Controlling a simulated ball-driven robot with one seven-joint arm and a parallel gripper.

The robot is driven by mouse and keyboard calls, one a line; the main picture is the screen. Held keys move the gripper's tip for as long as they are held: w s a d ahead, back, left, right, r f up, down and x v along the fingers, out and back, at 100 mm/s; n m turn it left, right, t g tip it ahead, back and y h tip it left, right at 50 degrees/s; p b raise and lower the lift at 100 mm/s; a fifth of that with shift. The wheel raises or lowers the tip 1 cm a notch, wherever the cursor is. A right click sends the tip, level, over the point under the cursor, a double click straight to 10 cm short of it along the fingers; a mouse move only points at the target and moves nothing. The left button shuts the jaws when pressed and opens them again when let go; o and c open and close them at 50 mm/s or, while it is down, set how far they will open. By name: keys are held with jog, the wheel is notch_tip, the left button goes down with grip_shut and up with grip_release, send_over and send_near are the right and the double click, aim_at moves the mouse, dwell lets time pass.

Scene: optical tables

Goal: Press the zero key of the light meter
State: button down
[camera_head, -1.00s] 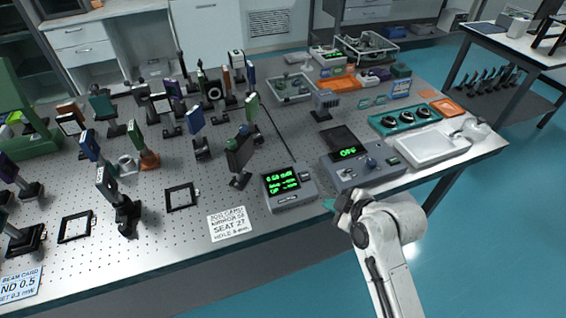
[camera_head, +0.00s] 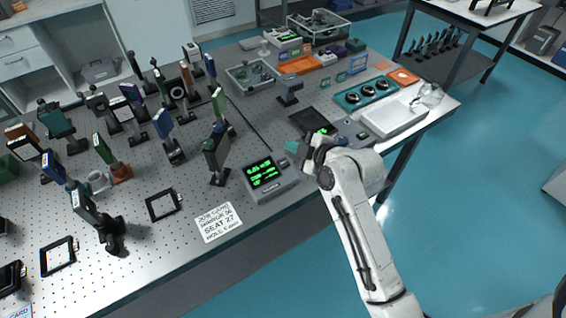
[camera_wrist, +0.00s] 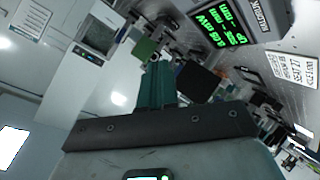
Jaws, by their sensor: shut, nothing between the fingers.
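The light meter (camera_head: 271,190) is a grey box near the table's front edge with a green lit display of several lines. Its small keys (camera_head: 283,162) sit right of the display; their labels are too small to read. In the wrist view the meter's display (camera_wrist: 217,24) shows upside down at the top, and its keys cannot be made out. My gripper (camera_head: 291,146) has teal fingers and is shut and empty. It appears just right of and behind the meter's keys; I see no contact. The teal fingers also show in the wrist view (camera_wrist: 157,84).
A printed card (camera_head: 219,222) lies left of the meter. A dark upright plate on a post (camera_head: 216,153) stands behind it. Floor in front is clear.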

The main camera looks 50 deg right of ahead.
jog(key=shift+w+d+f+b, duration=0.15)
jog(key=shift+w+f+b, duration=0.3)
jog(key=shift+f+b, duration=0.75)
jog(key=shift+w+d+f+b, duration=0.1)
jog(key=shift+w+f+b, duration=0.3)
jog(key=shift+f+b, duration=0.75)
jog(key=shift+w+d+f+b, duration=0.15)
jog(key=shift+w+f+b, duration=0.45)
jog(key=shift+f, duration=0.95)
jog(key=shift+s, duration=0.15)
jog(key=shift+f+b, duration=0.4)
jog(key=shift+b, duration=0.15)
jog(key=shift+w+f+b, duration=0.25)
jog(key=shift+f+b, duration=0.1)
jog(key=shift+f, duration=0.05)
jog(key=shift+s+r+p, duration=0.3)
jog(key=shift+r+p, duration=0.4)
jog(key=shift+r, duration=0.1)
jog(key=shift+r, duration=0.1)
jog(key=r+p, duration=0.1)
jog(key=s+r+p, duration=0.1)
jog(key=r, duration=0.1)
jog(key=r+p, duration=0.1)
jog(key=p, duration=0.1)
jog(key=shift+s+a+r, duration=0.25)
jog(key=shift+s+r, duration=0.05)
